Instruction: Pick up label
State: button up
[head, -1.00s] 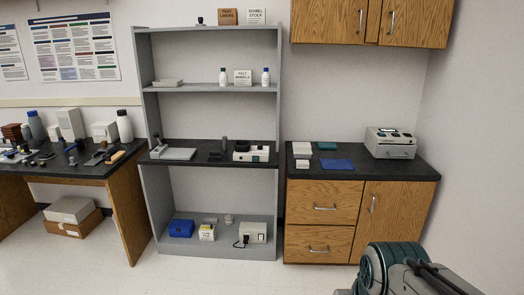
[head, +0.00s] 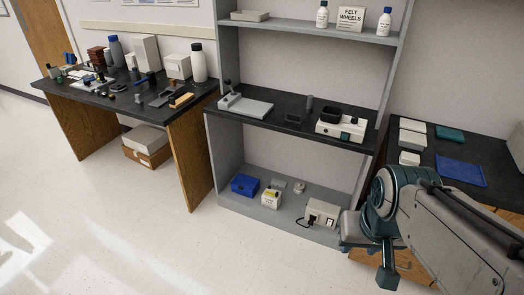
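No loose label can be made out for certain. A white card reading "FELT WHEELS" (head: 351,19) stands upright on the upper shelf of the grey shelving unit, between two white bottles. A small white box with a yellow top and some print (head: 271,198) sits on the lowest shelf, its print too small to read. My arm shows at the right, in front of the shelving unit and the right counter. I cannot make out my gripper's fingers on it, and nothing is seen held.
A dark-topped table (head: 85,97) at left holds bottles, boxes and several small tools. The shelving unit's middle shelf (head: 275,124) holds a white device and a grey-based stand. The right counter (head: 424,187) holds a blue mat (head: 460,170). The floor (head: 110,230) at front left is clear.

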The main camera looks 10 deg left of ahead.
aim_at(267, 192)
jog(key=u, duration=0.35)
jog(key=i, duration=1.7)
jog(key=z, duration=0.75)
